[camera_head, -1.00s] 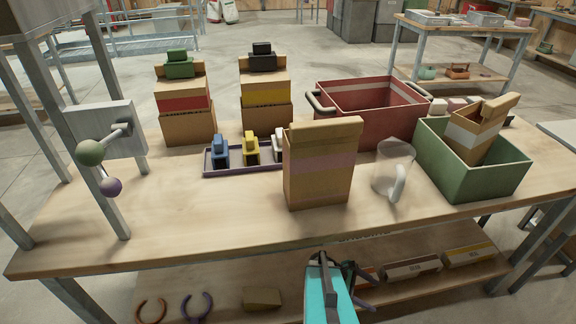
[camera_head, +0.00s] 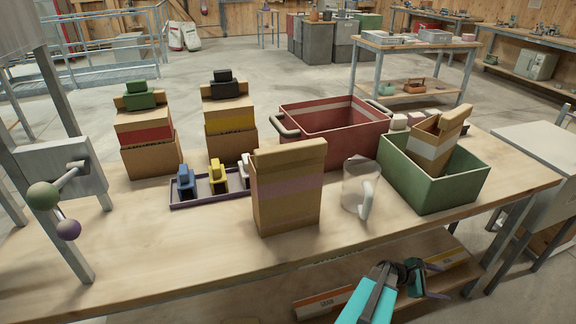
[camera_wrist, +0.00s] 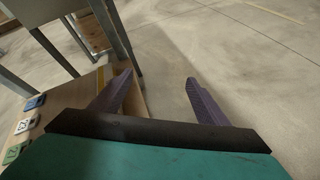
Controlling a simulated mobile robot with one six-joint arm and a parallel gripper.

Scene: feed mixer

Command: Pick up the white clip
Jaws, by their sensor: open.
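The white clip (camera_head: 244,168) stands at the right end of a purple-rimmed tray (camera_head: 203,202) on the workbench, beside a yellow clip (camera_head: 217,176) and a blue clip (camera_head: 185,181). A brown paper bag with a pinkish band (camera_head: 287,190) stands in front and hides most of the white clip. My gripper (camera_head: 410,277) is low at the front edge of the bench, right of the bag and well away from the clip. In the wrist view my gripper (camera_wrist: 158,84) is open and empty, its two dark purple fingers apart over the floor and a wooden shelf.
A clear jug (camera_head: 360,188) stands right of the bag. A green bin (camera_head: 432,183) holds another bag, and a red bin (camera_head: 335,130) stands behind. Two clipped bags stand at the back left. A lever post (camera_head: 62,170) rises at the left. The bench's front strip is clear.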

